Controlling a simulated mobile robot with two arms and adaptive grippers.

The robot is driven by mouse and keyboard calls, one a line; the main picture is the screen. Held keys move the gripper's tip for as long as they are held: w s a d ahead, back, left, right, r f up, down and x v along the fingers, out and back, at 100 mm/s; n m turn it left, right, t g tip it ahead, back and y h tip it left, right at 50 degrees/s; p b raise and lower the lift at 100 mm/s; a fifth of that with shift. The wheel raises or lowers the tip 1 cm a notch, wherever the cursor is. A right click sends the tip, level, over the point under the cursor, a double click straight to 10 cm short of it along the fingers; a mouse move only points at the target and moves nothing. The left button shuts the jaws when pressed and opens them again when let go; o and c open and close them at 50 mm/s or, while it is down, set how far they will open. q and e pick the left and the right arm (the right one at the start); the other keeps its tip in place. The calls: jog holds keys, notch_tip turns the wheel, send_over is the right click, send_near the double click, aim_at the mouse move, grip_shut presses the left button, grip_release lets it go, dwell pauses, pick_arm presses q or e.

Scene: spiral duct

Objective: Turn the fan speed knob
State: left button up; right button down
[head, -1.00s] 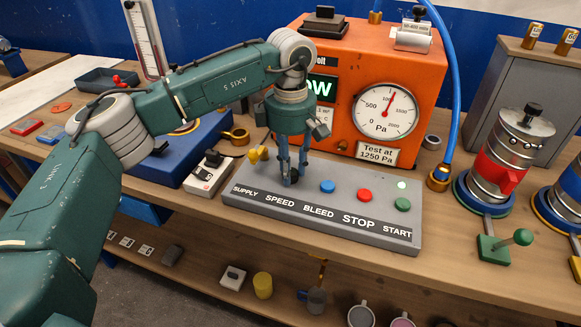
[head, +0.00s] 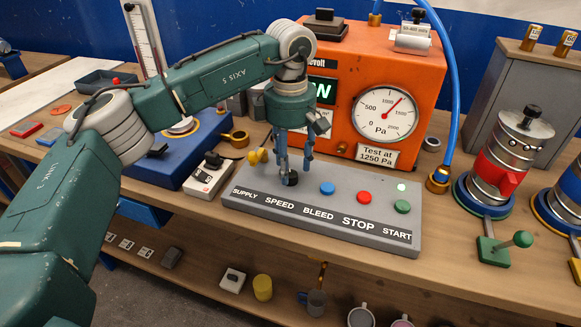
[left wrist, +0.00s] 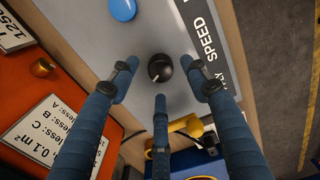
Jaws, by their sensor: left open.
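The black speed knob (head: 290,179) sits on the grey control panel (head: 240,191), above the SPEED label. My left gripper (head: 291,168) is over the knob, with its fingers apart. In the left wrist view the knob (left wrist: 160,68) lies between the spread fingertips of the three-fingered left gripper (left wrist: 160,76), with visible gaps around it; a small white mark shows on it. My right gripper is in neither view.
Blue (head: 327,188), red (head: 364,197) and green (head: 402,206) buttons stand right of the knob. A yellow supply valve (head: 257,156) is close on its left. The orange box (head: 345,60) with a pressure gauge (head: 386,111) rises behind.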

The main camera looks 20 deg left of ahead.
aim_at(291, 173)
pick_arm(q)
notch_tip(291, 173, up, 10)
jog(key=shift+r, duration=0.2)
jog(key=shift+r, duration=0.1)
dwell(0.3)
